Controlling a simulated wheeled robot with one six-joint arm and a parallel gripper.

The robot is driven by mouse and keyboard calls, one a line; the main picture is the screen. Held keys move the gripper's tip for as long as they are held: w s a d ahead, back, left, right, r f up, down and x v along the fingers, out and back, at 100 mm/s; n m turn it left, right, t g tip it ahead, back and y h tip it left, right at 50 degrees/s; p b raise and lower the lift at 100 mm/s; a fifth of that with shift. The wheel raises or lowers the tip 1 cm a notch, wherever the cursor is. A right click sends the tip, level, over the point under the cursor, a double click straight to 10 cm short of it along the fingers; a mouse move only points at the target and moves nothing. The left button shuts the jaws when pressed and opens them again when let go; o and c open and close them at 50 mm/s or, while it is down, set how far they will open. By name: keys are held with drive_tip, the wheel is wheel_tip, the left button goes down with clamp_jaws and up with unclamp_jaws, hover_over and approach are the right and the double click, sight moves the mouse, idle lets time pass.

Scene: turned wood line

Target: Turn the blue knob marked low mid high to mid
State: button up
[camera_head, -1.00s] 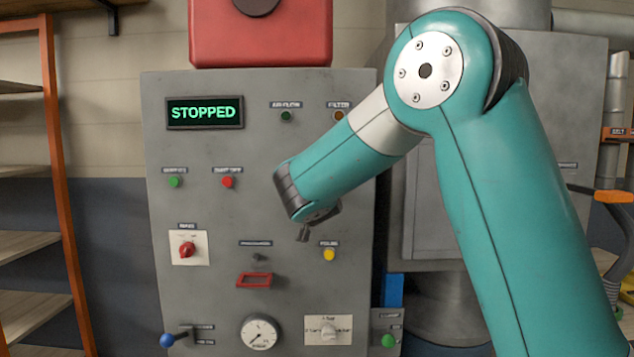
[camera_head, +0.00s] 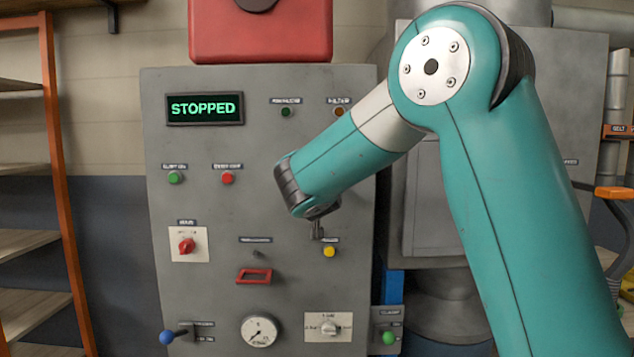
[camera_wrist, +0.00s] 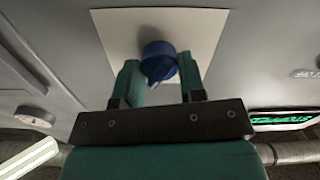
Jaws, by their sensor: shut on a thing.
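The blue knob (camera_wrist: 158,62) sits on a pale square plate (camera_wrist: 112,25) on the grey panel, in the wrist view. My gripper (camera_wrist: 160,78) has one finger on each side of the knob and is shut on it. The low, mid and high marks and the knob's pointer cannot be made out. In the head view my arm covers the knob and its plate, and only a small dark part of my wrist shows below the arm's end.
The grey control panel (camera_head: 210,140) has a display (camera_head: 205,108) reading STOPPED, a red knob (camera_head: 187,246), a red-framed slot (camera_head: 254,276), a gauge (camera_head: 260,331), a grey rotary knob (camera_head: 329,328) and a blue-ended lever (camera_head: 168,337). Wooden shelves (camera_head: 25,245) stand left.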

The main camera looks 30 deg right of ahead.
drive_tip(key=n, duration=0.5)
drive_tip(key=shift+n, duration=0.3)
idle(0.4)
drive_tip(key=o, duration=0.9)
drive_tip(key=shift+a, duration=0.1)
drive_tip(key=shift+b+v, duration=2.5)
drive_tip(key=shift+v, duration=6.2)
drive_tip(key=shift+w, duration=0.1)
